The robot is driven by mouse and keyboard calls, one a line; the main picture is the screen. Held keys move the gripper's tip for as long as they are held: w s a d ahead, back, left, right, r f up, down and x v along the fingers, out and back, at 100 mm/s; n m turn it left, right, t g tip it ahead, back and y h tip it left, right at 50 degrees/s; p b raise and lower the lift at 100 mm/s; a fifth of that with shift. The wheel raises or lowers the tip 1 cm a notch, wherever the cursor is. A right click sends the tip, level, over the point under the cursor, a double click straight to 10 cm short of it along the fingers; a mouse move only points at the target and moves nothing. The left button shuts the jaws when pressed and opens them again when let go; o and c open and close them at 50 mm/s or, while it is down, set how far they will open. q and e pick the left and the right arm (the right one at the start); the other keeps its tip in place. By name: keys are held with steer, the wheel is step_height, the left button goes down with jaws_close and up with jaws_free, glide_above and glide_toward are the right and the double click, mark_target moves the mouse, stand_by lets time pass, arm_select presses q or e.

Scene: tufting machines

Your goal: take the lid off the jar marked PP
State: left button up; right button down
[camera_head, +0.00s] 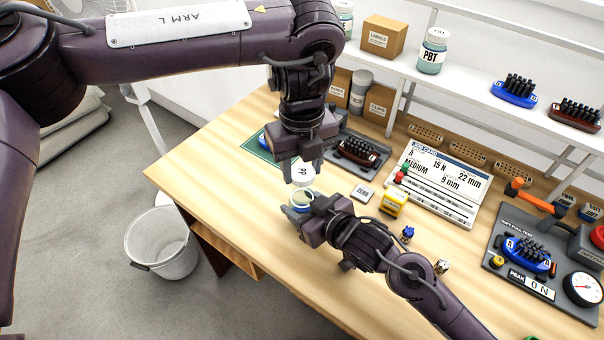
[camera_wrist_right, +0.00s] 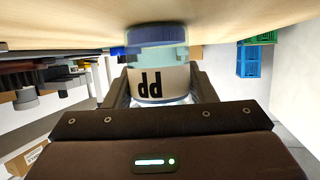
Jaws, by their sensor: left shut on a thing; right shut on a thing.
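The jar marked PP (camera_head: 301,201) stands near the table's front left edge, and its open mouth shows from above. It also shows upside down in the right wrist view (camera_wrist_right: 157,82), with its label between the fingers. My right gripper (camera_head: 298,209) is shut on the jar's body. The white lid (camera_head: 303,176), with PP on its top, is between the fingers of my left gripper (camera_head: 302,169). The left gripper is shut on it and holds it just above the jar, apart from the rim. The lid's far side is partly hidden by the fingers.
A ZERO plate (camera_head: 363,192) and a yellow box (camera_head: 394,203) lie right of the jar. A brush-like block (camera_head: 359,151) is behind, and a job card board (camera_head: 438,183) stands farther right. A bucket (camera_head: 162,244) is on the floor. Front table wood is clear.

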steer(key=c, duration=0.5)
jaws_free()
